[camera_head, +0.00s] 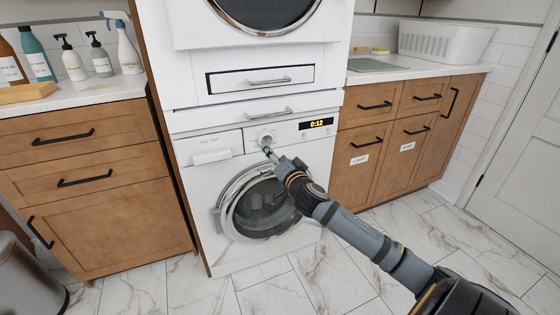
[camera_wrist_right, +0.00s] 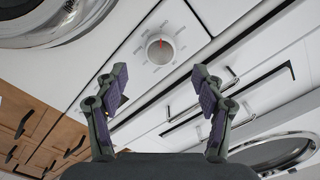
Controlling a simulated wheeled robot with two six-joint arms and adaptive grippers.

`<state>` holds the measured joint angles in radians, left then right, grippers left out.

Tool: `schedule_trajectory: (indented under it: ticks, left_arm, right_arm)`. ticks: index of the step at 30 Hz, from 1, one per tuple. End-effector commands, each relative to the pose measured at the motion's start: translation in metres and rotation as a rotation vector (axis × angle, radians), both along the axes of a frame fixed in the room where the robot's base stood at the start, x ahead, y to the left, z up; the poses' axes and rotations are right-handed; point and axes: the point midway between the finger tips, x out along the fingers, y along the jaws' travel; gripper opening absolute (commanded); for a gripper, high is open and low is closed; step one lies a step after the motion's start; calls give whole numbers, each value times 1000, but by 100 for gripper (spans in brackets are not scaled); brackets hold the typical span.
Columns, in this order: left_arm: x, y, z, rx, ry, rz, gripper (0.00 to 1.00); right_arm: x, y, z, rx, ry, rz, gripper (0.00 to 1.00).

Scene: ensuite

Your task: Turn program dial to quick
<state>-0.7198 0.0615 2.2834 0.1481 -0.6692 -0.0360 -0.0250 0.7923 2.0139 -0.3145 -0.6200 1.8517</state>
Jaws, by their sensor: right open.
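The program dial (camera_head: 266,140) is on the control panel of the lower white washing machine (camera_head: 200,190), left of the lit display (camera_head: 317,124). In the right wrist view the round dial (camera_wrist_right: 160,48) has a red pointer mark and small marks around it. My right gripper (camera_head: 268,151) is in front of the panel, just below the dial, and partly overlaps it in the head view. In the right wrist view its two fingers (camera_wrist_right: 158,82) are spread apart with nothing between them, and the dial lies beyond the gap. My left gripper is out of view.
The washer's round door (camera_head: 262,208) is shut below the panel. A second white machine (camera_head: 265,15) stands above, with a drawer handle (camera_head: 269,81) between. Wooden cabinets flank both sides.

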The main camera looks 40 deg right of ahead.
Motion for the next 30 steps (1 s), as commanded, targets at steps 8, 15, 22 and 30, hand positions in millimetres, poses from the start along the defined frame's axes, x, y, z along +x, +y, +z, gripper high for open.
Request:
schedule_trajectory:
  ticks: [8, 15, 22, 30]
  left_arm:
    - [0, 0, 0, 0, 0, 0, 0]
    - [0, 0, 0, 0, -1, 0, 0]
    - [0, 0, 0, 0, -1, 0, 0]
    - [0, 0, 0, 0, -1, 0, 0]
  right_arm:
    - [-39, 8, 0, -8, 4, -1, 69]
    - [-46, 12, 0, 2, -2, 1, 69]
    - [-46, 11, 0, 3, -2, 0, 69]
    - [-46, 11, -1, 2, 3, 0, 69]
